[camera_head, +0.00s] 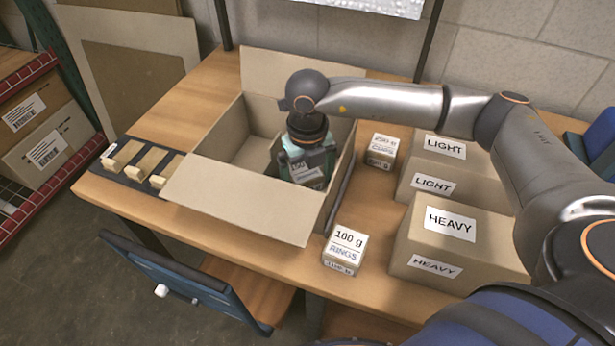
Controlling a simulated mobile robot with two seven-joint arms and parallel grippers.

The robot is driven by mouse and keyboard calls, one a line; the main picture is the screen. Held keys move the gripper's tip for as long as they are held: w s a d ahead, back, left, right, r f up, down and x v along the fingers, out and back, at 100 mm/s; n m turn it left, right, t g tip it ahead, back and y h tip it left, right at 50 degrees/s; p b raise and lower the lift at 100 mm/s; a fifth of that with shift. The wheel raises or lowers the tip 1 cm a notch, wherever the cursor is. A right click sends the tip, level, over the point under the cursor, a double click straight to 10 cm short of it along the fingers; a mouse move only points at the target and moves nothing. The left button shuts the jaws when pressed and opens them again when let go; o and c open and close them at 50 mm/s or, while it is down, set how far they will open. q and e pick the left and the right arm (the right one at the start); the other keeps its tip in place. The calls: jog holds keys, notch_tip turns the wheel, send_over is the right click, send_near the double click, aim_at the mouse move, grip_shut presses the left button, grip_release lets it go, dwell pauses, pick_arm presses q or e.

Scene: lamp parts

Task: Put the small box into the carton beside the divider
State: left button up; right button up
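An open cardboard carton (245,210) stands on the table with its flaps folded out. A thin upright panel, perhaps the divider, seems to stand inside it, partly hidden by my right gripper. My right gripper (308,172) points down inside the carton, near its right wall. Its fingertips are hidden, and a pale labelled patch shows at its lower end; I cannot tell whether this is a held box. A small box marked 100 g RINGS (345,248) stands outside, to the carton's front right. Another small box marked CLIPS (382,150) stands to its right. My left gripper is out of view.
Large boxes marked LIGHT (440,165) and HEAVY (450,240) fill the table's right side, under my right arm. A dark tray (135,179) with cardboard pieces lies left of the carton. A red-edged shelf (25,205) with boxes stands at far left.

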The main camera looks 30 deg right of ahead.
aim_at(307, 176)
jog(key=shift+f, duration=0.1)
notch_tip(307, 176, up, 12)
jog(key=shift+r, duration=0.25)
dwell(0.5)
